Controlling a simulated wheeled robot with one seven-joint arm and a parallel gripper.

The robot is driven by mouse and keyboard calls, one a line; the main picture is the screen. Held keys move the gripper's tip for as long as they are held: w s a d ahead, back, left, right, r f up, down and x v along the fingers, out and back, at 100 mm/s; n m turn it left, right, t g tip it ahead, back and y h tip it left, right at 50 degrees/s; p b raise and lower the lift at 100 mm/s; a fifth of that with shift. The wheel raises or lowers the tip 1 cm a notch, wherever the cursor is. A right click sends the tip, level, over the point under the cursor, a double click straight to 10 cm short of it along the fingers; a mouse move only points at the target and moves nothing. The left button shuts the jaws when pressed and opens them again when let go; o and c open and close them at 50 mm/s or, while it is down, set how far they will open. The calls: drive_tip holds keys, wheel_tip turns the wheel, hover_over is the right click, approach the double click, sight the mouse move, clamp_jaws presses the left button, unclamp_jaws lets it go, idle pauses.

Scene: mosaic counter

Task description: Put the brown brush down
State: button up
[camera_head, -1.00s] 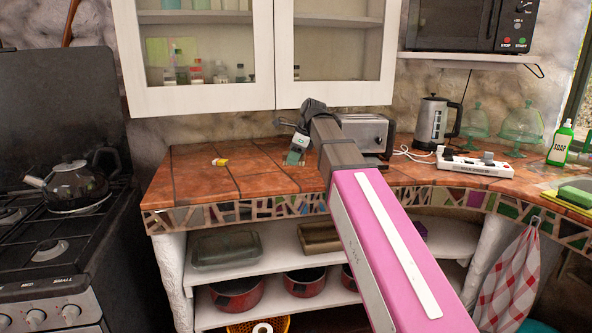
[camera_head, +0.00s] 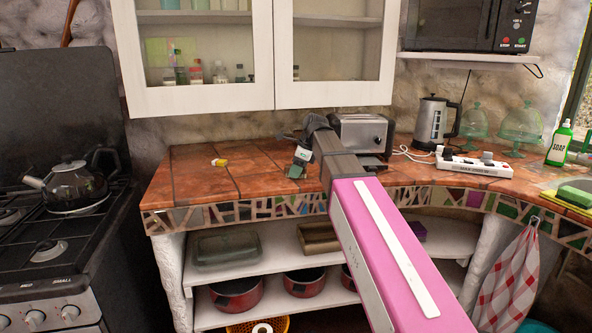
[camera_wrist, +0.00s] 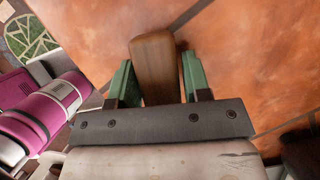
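The brown brush (camera_wrist: 154,68) shows in the wrist view as a smooth wooden piece between the two green fingers of my gripper (camera_wrist: 158,78). In the head view my gripper (camera_head: 297,168) points down, low over the tiled counter (camera_head: 205,183), left of the toaster. The brush cannot be made out there. Whether it touches the tiles is unclear.
The toaster (camera_head: 362,133) stands just right of my gripper, partly behind my arm. A small yellow item (camera_head: 219,162) lies to the left. A kettle (camera_head: 432,122) and a power strip (camera_head: 474,164) are farther right. The counter's left part is mostly clear.

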drive_tip(key=shift+o, duration=0.8)
drive_tip(key=shift+r, duration=0.2)
drive_tip(key=v, duration=1.2)
